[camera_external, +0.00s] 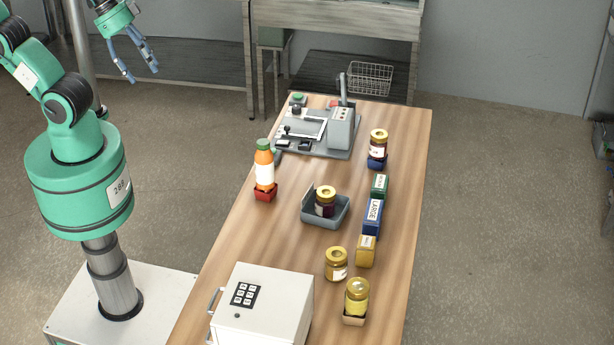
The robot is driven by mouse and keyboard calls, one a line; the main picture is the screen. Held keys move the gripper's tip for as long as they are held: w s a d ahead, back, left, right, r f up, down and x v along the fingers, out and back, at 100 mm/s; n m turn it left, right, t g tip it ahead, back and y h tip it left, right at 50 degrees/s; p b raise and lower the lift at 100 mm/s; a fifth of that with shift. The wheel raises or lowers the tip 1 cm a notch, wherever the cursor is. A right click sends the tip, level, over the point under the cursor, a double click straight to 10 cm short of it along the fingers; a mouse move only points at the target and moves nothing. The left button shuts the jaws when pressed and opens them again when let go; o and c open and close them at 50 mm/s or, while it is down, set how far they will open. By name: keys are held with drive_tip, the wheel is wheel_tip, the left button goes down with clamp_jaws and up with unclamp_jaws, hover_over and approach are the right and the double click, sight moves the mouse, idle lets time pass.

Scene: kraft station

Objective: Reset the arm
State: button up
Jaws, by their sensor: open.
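My gripper (138,68) is at the upper left, raised and clear of the wooden table. Its blue-grey fingers point down and are spread open with nothing between them. My green arm is bent, with the upper part running along the left edge of the picture. Part of the arm is cut off by the top and left edges.
The wooden table (245,228) holds a white keypad box (272,318), a grey tray (340,215) with a jar, an orange bottle (264,172) in a red holder, several jars and small boxes, and a panel machine (318,130). Floor right of the table is clear.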

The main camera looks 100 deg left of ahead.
wheel_tip(320, 180, down, 11)
drive_tip(key=b, duration=1)
drive_tip(key=shift+b, duration=0.4)
drive_tip(key=shift+r, duration=0.15)
idle(0.5)
